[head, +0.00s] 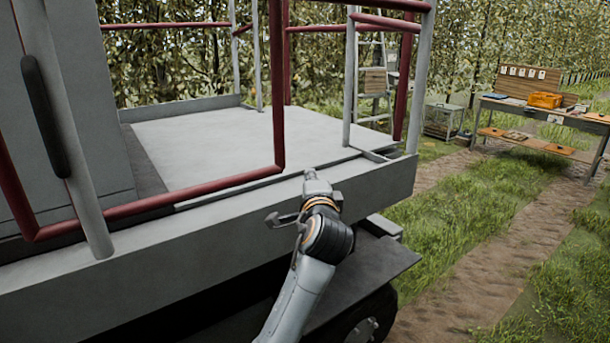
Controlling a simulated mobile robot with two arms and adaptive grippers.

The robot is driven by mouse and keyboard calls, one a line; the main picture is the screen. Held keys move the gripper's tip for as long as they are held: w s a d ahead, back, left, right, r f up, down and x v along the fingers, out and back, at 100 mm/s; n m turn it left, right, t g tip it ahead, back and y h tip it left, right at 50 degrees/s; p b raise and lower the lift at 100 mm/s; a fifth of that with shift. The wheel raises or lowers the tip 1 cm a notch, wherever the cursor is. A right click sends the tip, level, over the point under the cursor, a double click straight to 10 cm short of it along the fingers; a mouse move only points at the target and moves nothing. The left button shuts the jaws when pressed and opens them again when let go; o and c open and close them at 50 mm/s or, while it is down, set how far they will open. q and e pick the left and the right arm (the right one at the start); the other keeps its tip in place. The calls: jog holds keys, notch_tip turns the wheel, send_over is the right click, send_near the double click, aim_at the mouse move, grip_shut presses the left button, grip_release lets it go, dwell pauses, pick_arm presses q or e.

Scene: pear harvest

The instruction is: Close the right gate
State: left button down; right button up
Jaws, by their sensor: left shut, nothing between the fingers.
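A gate-like frame of dark red tube (278,90) stands along the near side of the grey platform (235,140). Its lower bar runs just above the platform edge, and its upper part is out of view. More red tube (405,80) stands at the platform's right end beside a grey post (421,75). I cannot tell which red frame is the right gate. My left gripper (312,175) is shut and empty, in front of the platform's side beam, right of the near frame's lower corner. It appears apart from the red tube. My right gripper is out of view.
A dark step or fender (375,265) and a wheel (368,322) lie below the platform. A ladder (373,80) stands behind its right end. Grass and dirt track between are clear.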

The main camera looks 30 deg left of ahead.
pick_arm(q)
jog(key=w+a+p, duration=0.3)
jog(key=a+p, duration=0.1)
jog(key=a, duration=0.3)
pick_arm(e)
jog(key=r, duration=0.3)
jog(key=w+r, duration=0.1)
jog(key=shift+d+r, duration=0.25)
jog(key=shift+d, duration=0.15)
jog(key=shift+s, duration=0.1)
